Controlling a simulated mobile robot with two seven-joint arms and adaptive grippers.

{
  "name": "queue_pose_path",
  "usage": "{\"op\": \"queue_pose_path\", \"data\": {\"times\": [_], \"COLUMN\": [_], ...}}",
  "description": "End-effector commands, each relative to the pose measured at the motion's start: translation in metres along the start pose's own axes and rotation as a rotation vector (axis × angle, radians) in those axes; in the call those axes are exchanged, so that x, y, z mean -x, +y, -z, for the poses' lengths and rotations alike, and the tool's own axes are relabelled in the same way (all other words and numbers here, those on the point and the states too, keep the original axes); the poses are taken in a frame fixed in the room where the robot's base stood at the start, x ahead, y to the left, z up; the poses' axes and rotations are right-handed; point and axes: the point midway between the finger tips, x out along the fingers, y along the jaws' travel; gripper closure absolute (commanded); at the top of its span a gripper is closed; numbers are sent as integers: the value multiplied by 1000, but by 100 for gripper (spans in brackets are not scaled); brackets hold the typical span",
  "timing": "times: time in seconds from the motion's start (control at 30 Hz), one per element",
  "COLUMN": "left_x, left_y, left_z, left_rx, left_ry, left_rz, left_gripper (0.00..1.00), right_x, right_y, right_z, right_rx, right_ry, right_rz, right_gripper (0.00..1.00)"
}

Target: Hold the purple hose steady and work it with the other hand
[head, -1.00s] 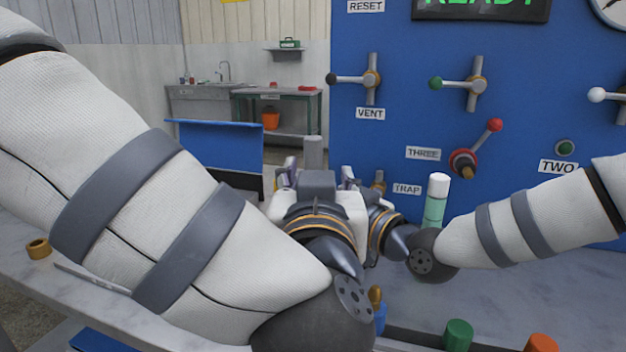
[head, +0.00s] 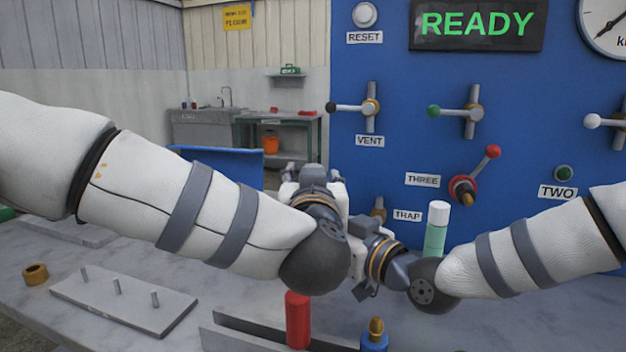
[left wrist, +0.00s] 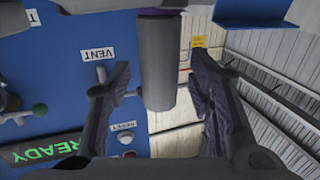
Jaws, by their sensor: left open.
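A grey cylinder (left wrist: 157,62) stands between the spread fingers of my left gripper (left wrist: 158,80) in the left wrist view, with gaps on both sides. A narrow strip of purple (left wrist: 160,12) shows at its top end, possibly part of the purple hose; the rest is out of view. In the head view my left gripper (head: 312,174) points away from me in front of the blue panel, and its own body hides what is between its fingers. My right gripper (head: 352,238) is close beside and below it, with its fingers hidden.
A blue panel (head: 400,160) with valve handles stands behind. A white-capped green bottle (head: 436,235) is near my right wrist. On the bench are a red cylinder (head: 298,320), a pegged plate (head: 120,298), a brass ring (head: 35,274) and a blue brass-topped piece (head: 374,335).

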Motion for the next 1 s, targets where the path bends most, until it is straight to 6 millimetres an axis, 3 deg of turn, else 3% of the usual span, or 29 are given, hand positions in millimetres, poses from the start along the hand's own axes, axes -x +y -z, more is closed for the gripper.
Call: {"op": "queue_pose_path", "data": {"times": [0.03,0.2,0.23,1.0], "left_x": [0,0,0,0], "left_y": [0,0,0,0], "left_z": [0,0,0,10], "left_rx": [0,0,0,0], "left_ry": [0,0,1,2], "left_rz": [0,0,0,0], "left_gripper": [59,98,100,100], "right_x": [0,0,0,0], "right_y": [0,0,0,0], "right_z": [0,0,0,0], "right_rx": [0,1,0,0], "right_ry": [0,0,0,-1], "right_rz": [0,0,0,0], "right_gripper": [100,100,100,100]}}
